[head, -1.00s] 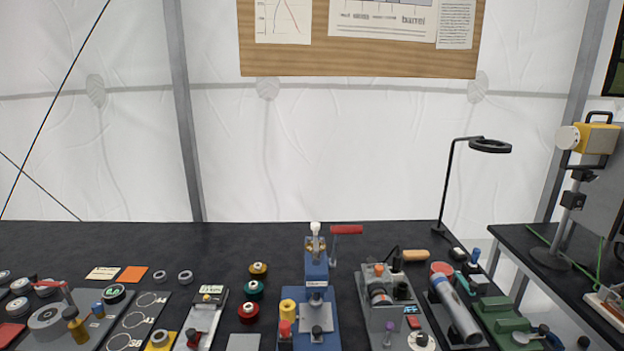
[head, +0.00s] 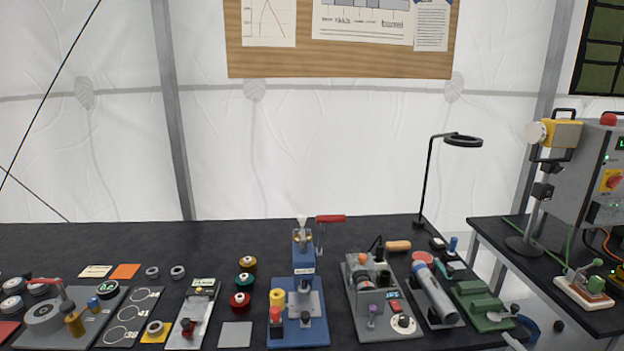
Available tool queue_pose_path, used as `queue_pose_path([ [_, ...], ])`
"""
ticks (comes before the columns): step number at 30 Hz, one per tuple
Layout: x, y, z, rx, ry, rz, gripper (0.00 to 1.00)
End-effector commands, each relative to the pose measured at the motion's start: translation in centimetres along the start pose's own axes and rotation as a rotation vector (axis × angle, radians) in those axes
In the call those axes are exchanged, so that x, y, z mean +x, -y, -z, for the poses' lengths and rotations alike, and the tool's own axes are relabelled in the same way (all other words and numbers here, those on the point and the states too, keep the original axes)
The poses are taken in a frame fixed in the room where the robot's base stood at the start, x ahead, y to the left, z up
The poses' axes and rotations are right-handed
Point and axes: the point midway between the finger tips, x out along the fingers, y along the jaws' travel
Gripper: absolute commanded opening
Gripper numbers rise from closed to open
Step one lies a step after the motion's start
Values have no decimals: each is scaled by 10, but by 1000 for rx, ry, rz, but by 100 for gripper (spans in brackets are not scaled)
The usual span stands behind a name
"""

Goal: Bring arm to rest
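My gripper does not show in the head view, and I see no fingertips anywhere in the picture. A blue and white curved piece (head: 520,334) shows at the lower right edge of the black table, and I cannot tell whether it is part of my arm. The black workbench (head: 110,240) lies in front of me with its tools standing on it.
A blue press (head: 303,270) with a red handle stands mid-bench. A grey device (head: 372,300), a silver cylinder (head: 433,289) and a ring lamp (head: 462,141) stand to its right. A second table (head: 500,240) holds a yellow-topped stand (head: 560,133). The bench's back left is clear.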

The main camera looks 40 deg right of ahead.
Motion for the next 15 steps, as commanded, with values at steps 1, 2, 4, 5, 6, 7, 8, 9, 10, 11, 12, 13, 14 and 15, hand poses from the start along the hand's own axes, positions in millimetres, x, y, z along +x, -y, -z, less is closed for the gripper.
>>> queue_pose_path([
  [1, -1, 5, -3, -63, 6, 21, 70],
  [2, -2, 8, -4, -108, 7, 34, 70],
  [4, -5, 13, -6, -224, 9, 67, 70],
  [5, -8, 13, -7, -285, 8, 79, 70],
  [6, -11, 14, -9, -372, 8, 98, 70],
  [7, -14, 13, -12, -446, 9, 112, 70],
  [8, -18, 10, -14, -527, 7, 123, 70],
  [9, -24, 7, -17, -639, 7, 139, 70],
  [10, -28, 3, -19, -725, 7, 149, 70],
  [11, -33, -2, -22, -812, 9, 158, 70],
  [12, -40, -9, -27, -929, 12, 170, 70],
  [13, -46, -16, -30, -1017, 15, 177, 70],
  [14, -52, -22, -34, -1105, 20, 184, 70],
  [15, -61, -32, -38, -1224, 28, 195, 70],
])
